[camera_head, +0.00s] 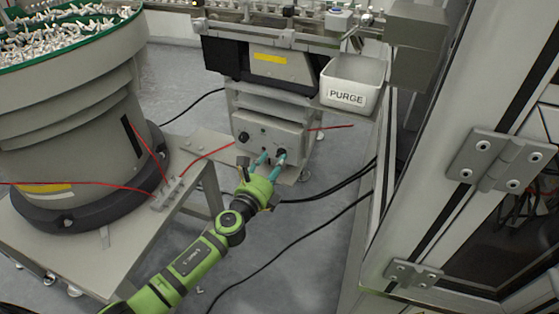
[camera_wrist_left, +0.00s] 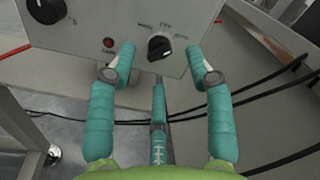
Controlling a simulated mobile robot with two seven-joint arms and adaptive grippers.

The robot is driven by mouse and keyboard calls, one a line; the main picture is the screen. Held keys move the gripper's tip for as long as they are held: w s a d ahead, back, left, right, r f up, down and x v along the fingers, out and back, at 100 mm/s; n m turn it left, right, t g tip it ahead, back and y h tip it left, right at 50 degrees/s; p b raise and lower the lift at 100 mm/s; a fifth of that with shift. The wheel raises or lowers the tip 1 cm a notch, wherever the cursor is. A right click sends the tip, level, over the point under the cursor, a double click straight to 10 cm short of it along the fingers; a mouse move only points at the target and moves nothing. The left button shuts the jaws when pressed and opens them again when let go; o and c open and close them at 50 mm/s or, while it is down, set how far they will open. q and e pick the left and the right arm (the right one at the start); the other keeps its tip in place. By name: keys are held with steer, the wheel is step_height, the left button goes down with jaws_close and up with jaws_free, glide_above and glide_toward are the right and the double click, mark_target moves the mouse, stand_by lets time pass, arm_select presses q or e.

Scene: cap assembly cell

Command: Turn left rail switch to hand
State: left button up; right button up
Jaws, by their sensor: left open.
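The rail switch is a black rotary knob (camera_wrist_left: 159,47) on the front of a grey control box; in the left wrist view it has printed position labels around its top that are hard to read. The box (camera_head: 268,132) stands below the rail in the head view. My left gripper (camera_head: 271,159) reaches up to the box front. The knob is not gripped. My right gripper is not in view.
A second black knob (camera_wrist_left: 46,10) and a red button (camera_wrist_left: 108,43) share the panel. A white PURGE bin (camera_head: 352,83) sits above right. A large feeder bowl (camera_head: 70,110) stands at left, a framed door (camera_head: 470,160) at right. Black cables (camera_head: 325,192) cross behind the gripper.

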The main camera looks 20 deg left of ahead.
mark_target(281, 154)
arm_select(q)
steer(key=shift+w+d, duration=0.2)
steer(key=shift+w, duration=1.25)
jaws_close()
